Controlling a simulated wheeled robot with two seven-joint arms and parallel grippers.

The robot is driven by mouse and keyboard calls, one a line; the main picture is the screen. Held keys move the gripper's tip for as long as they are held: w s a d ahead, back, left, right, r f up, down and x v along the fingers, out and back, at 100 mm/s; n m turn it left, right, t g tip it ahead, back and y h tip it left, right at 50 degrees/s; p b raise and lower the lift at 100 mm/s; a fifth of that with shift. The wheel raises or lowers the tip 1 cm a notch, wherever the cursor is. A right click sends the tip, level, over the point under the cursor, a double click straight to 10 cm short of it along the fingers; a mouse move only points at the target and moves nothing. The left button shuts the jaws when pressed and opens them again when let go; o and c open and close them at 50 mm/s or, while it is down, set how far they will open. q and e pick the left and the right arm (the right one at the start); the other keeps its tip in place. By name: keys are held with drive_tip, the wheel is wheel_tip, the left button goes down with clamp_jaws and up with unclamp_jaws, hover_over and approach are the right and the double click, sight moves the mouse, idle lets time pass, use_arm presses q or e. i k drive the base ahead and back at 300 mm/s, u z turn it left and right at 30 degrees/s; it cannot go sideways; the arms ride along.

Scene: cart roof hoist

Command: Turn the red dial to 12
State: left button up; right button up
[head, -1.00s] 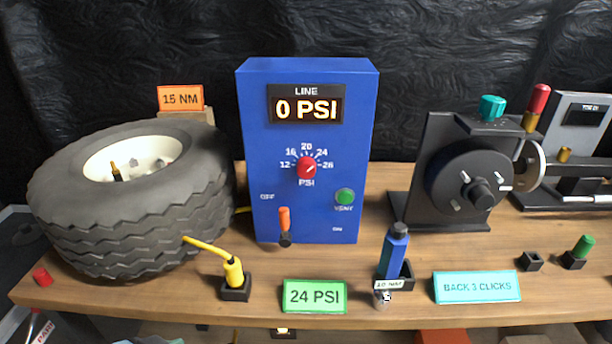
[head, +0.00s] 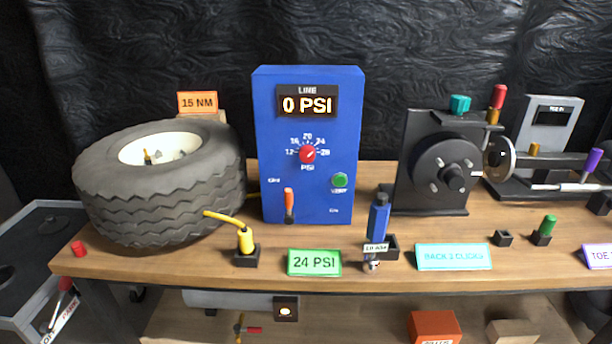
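The red dial (head: 307,155) sits on the front of the blue box (head: 345,205), under a display (head: 308,103) that reads 0 PSI. Numbers from 12 at the left through 20 at the top to 28 at the right ring the dial. A pale pointer mark on the dial seems to slant to the upper right; its exact setting is too small to tell. A green button (head: 340,180) and an orange-handled lever (head: 289,204) are below the dial. Neither of my grippers shows in the head view.
The box stands on a wooden bench (head: 180,262). A tire (head: 160,200) is at its left, a black hub device (head: 440,165) at its right. In front are a yellow nozzle (head: 245,240), a green 24 PSI card (head: 314,263) and a blue tool (head: 378,218).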

sight(307, 153)
drive_tip(key=u, duration=1.5)
drive_tip(key=i, duration=0.75)
drive_tip(key=z, duration=1.75)
